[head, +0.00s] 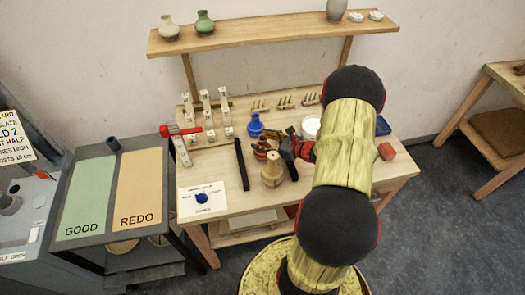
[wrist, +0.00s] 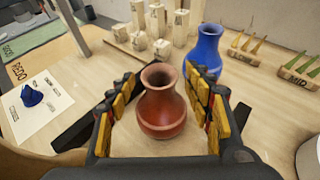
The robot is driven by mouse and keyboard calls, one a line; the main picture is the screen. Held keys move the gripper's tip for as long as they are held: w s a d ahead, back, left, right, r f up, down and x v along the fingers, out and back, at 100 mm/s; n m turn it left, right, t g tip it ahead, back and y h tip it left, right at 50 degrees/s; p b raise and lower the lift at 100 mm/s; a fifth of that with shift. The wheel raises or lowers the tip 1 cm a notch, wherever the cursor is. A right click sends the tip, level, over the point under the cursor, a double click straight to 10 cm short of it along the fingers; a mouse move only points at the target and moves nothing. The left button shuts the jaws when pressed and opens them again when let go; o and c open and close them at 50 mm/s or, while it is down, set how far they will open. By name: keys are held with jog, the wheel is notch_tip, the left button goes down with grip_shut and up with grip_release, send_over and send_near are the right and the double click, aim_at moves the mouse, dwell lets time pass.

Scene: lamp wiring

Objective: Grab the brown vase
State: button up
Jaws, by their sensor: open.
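A reddish-brown vase (wrist: 163,112) with a round belly and flared rim stands upright between the two fingers of my gripper (wrist: 161,80) in the wrist view. The gripper is open, with a yellow-padded finger on each side; a narrow gap shows on the left, and contact on the right is hard to judge. In the head view, the reddish-brown vase (head: 262,150) is partly hidden by my gripper (head: 280,146). A tan-brown vase (head: 272,172) stands in front of it, nearer the table's front edge.
A blue vase (head: 255,125) stands close behind; it also shows in the wrist view (wrist: 205,50). Dark bars (head: 242,165), a paper sheet with a blue blot (head: 203,200) and pale blocks (head: 207,110) lie to the left. GOOD (head: 88,195) and REDO (head: 139,187) panels are farther left.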

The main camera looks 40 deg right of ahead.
jog(key=shift+w, duration=0.15)
jog(key=shift+c, duration=1)
jog(key=shift+f, duration=0.1)
jog(key=c, duration=1.1)
grip_shut()
